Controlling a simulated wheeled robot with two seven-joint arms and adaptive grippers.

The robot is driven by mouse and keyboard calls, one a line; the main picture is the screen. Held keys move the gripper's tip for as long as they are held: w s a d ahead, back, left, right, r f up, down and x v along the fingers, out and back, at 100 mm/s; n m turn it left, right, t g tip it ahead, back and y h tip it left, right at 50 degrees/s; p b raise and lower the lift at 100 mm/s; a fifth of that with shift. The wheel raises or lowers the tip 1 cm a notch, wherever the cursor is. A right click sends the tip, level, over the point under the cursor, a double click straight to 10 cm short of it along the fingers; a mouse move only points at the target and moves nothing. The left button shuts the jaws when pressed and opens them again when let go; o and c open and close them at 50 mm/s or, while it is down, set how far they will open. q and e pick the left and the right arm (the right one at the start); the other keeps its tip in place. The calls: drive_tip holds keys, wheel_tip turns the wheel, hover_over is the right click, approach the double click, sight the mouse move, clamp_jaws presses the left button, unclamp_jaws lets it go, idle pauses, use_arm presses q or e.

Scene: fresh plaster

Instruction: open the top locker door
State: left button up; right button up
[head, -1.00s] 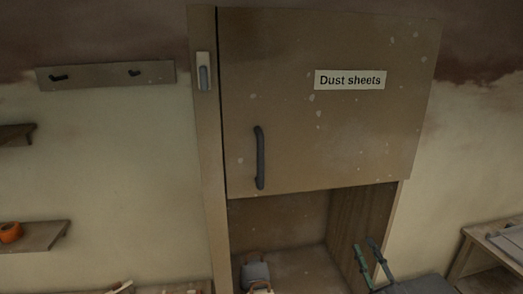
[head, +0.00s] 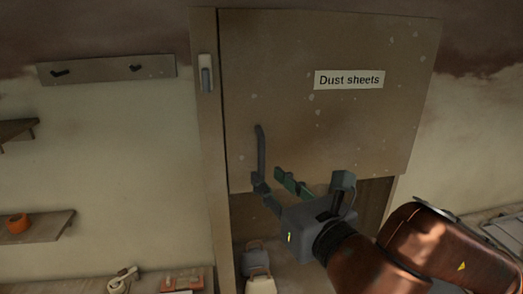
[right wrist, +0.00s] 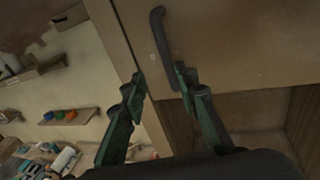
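The top locker door (head: 330,130), brown and speckled with a "Dust sheets" label (head: 349,80), is shut. Its dark vertical bar handle (head: 261,147) is near the left edge, and shows in the right wrist view (right wrist: 162,40). My right gripper (head: 269,178) is at the handle's lower end, fingers apart. In the right wrist view the gripper (right wrist: 160,76) has one finger left of the handle and the other close to its right side; I cannot tell whether they touch. My left gripper is not in view.
Below the door is an open compartment with a grey weight-like object (head: 256,262) and a pale one (head: 261,285). Left are a hook rail (head: 105,70), shelves and an orange roll (head: 17,224). A bench surface (head: 505,235) stands at right.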

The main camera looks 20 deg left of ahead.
sight(263, 156)
drive_tip(key=shift+m+t, duration=0.3)
drive_tip(key=shift+t, duration=0.3)
drive_tip(key=w+a+p, duration=0.1)
drive_tip(key=w+a+r+p, duration=0.1)
drive_tip(key=w, duration=0.1)
drive_tip(key=w+a+r+p, duration=0.1)
drive_tip(key=w, duration=0.1)
drive_tip(key=shift+r, duration=0.25)
drive_tip(key=shift+w+a+f+p, duration=0.2)
drive_tip(key=shift+w+a+p, duration=0.25)
drive_tip(key=shift+w+p, duration=0.1)
drive_tip(key=shift+c, duration=0.2)
clamp_jaws()
